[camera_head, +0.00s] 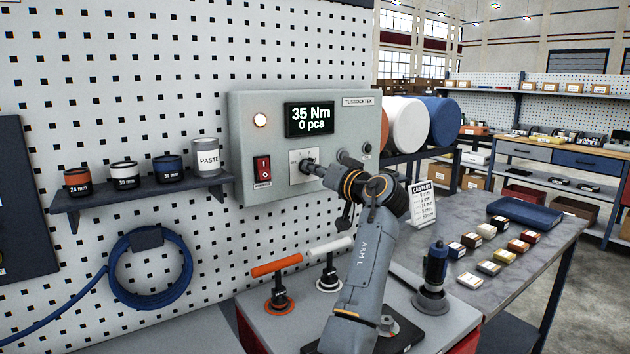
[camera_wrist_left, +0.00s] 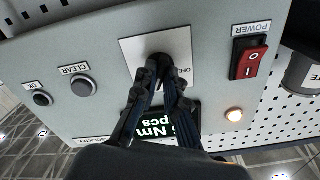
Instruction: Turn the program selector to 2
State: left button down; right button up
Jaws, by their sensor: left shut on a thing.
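The program selector is a dark knob on a white plate (camera_head: 297,158) on the grey control box, below the lit display. My left gripper (camera_head: 310,168) is at the knob, its arm reaching in from the front. In the left wrist view the gripper (camera_wrist_left: 163,80) is shut on the dark selector knob (camera_wrist_left: 160,59), with the fingers on either side of it. Part of an "OFF" mark shows beside it on the plate. The fingers and arm hide much of the dial, so I cannot tell which position the knob points to. My right gripper is not in view.
The display (camera_head: 310,119) reads 35 Nm, 0 pcs. A red power switch (camera_head: 262,169) and a glowing lamp (camera_head: 260,120) sit left of the selector. Clear and OK buttons lie right. A shelf (camera_head: 140,198) with pots is left; two handled tools stand below.

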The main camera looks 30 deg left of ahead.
pick_arm(q)
jog(key=shift+f+n+b, duration=0.1)
jog(key=shift+n+b, duration=0.2)
jog(key=shift+n, duration=0.1)
jog(key=c, duration=1.4)
grip_release()
jog(key=shift+a, duration=0.1)
jog(key=v, duration=1.2)
